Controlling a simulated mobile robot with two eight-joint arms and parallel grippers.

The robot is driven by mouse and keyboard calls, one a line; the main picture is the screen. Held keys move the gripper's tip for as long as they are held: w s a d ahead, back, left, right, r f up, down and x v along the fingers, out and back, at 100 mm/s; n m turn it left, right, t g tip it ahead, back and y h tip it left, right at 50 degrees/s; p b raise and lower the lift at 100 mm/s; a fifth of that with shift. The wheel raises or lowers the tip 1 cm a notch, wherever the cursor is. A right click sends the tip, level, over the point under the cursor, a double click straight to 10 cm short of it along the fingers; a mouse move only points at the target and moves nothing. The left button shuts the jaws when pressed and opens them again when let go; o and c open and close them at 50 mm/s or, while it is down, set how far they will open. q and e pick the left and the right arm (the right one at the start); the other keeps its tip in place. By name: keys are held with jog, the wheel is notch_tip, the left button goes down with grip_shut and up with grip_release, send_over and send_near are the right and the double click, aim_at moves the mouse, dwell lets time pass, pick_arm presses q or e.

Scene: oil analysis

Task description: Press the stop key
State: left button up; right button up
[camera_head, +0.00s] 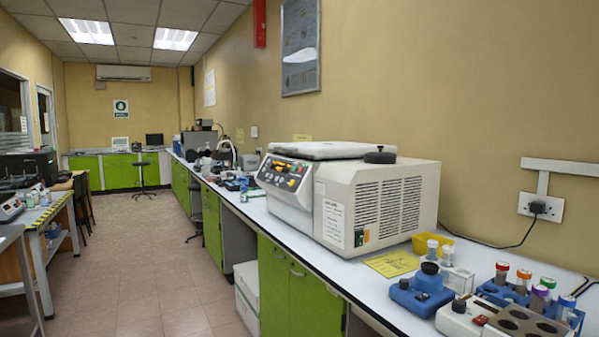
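A white bench-top machine (375,205), which looks like a centrifuge, stands on the long bench at the right, its lid (325,150) lying down. Its dark control panel (280,172) is on the front end, facing left and down the aisle. The panel carries several small coloured keys, red, yellow and green among them. The labels are too small to read, so I cannot tell which is the stop key. Neither of my grippers is in view, and nothing touches the panel.
The white worktop (318,258) has a clear strip before the machine. To its right are a yellow tray (432,243), a blue device (421,296), a white block with wells (505,322) and capped tubes. Green cupboards (290,295) stand below. The tiled floor (150,265) at left is open.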

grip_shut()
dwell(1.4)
